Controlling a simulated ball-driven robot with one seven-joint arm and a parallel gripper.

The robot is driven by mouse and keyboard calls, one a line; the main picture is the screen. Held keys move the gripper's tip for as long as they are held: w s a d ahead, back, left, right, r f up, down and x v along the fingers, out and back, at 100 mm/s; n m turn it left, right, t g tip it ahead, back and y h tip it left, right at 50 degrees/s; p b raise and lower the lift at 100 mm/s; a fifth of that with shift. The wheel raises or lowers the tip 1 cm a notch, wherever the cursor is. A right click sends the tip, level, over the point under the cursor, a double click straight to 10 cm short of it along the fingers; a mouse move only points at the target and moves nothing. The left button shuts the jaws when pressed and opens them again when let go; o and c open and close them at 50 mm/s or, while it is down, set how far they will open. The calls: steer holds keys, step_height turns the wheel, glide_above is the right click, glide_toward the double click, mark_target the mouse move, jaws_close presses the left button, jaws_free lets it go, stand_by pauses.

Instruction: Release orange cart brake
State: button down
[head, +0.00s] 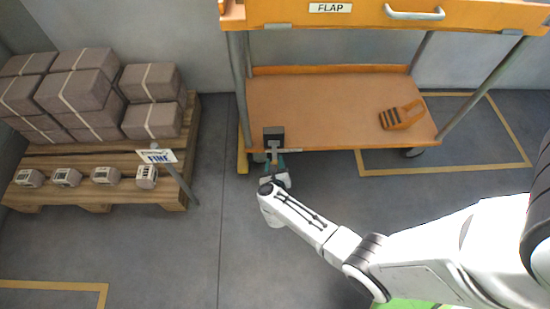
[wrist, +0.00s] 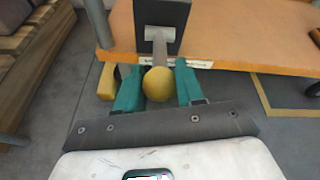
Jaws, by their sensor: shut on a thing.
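The orange cart (head: 340,105) stands against the wall, with a lower shelf on grey posts. At its front left corner is a dark brake box (head: 273,134), which also shows in the wrist view (wrist: 162,14). A grey lever (wrist: 159,48) comes out of the box toward me and ends in a yellow ball knob (wrist: 158,85). My gripper (head: 277,164) is at the knob, with one teal finger on each side of it in the wrist view (wrist: 159,80). It is shut on the knob. A label on the shelf edge is partly hidden behind the lever.
An orange block-like item with dark stripes (head: 402,115) lies on the shelf's right side. A pallet (head: 100,188) of wrapped bricks stands to the left, with a small sign (head: 157,156) on a post beside it. The floor between pallet and cart is clear.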

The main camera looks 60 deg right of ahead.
mark_target(274, 160)
steer(key=shift+w+d+r+g+y+p, duration=0.15)
steer(key=shift+r+g+y+p, duration=0.2)
steer(key=shift+r+p, duration=0.55)
steer(key=shift+w+d+r+g+y+p, duration=0.15)
steer(key=shift+r+y+p, duration=0.3)
steer(key=shift+p, duration=0.8)
steer(key=shift+w+d+r+p, duration=0.15)
steer(key=shift+w+r+p, duration=0.1)
steer(key=shift+r+p, duration=0.5)
steer(key=shift+w+d+r+p, duration=0.4)
steer(key=shift+d+r+p, duration=0.15)
steer(key=shift+p, duration=0.1)
steer(key=shift+w, duration=0.1)
steer(key=c, duration=1.1)
jaws_free()
steer(key=o, duration=0.3)
steer(key=shift+o, duration=0.2)
steer(key=shift+s+f, duration=0.1)
steer(key=shift+s, duration=0.1)
